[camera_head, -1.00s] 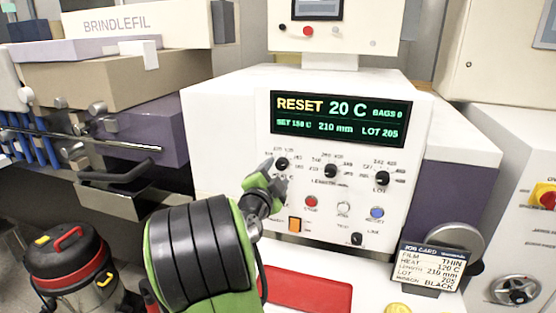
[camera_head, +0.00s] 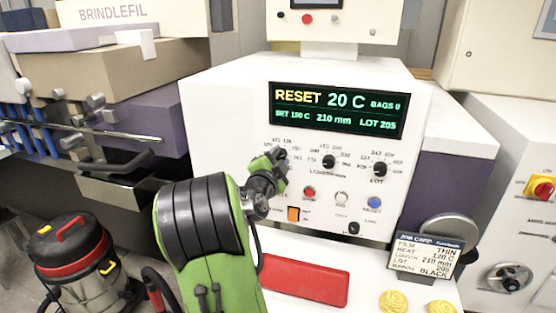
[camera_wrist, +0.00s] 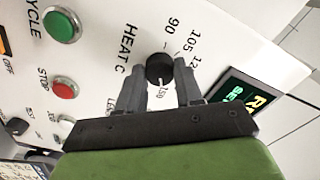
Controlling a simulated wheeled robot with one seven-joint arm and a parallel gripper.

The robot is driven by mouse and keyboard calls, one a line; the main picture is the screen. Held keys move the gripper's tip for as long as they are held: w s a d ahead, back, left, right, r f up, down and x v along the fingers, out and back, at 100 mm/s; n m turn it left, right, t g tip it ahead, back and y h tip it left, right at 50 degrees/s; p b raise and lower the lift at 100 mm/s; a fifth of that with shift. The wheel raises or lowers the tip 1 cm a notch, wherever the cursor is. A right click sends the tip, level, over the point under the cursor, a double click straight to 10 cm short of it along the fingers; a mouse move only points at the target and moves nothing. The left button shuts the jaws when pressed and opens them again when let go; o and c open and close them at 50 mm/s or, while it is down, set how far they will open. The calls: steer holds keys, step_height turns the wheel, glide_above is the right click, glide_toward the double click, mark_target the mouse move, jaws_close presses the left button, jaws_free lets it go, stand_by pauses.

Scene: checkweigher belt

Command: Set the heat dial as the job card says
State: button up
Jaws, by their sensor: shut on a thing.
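The heat dial (camera_wrist: 159,68) is a small black knob on the white panel (camera_head: 235,125), beside the print "HEAT C". Numbers 90, 105 and 150 show around it; another number is partly cut off. My gripper (camera_wrist: 160,78) is shut on the dial, one finger on each side. In the head view my gripper (camera_head: 272,163) covers the dial. The job card (camera_head: 430,258) reads film THIN, heat 120 C, length 210 mm, lot 205 and BLACK.
The length dial (camera_head: 329,161) and lot dial (camera_head: 380,169) sit right of my gripper. Below are a red button (camera_head: 309,193), a blue button (camera_head: 374,203) and an orange switch (camera_head: 293,214). In the wrist view a green button (camera_wrist: 61,25) is close by.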

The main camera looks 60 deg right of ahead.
steer(key=n+b, duration=0.3)
steer(key=shift+f+n, duration=0.15)
steer(key=shift+n, duration=0.15)
steer(key=n+b, duration=0.2)
steer(key=n, duration=0.2)
steer(key=shift+n, duration=0.3)
steer(key=n+b, duration=0.1)
steer(key=n, duration=0.2)
steer(key=shift+n, duration=0.3)
steer(key=shift+n+b, duration=0.35)
steer(key=shift+n, duration=1.55)
steer(key=o, duration=1)
steer(key=shift+o, duration=0.2)
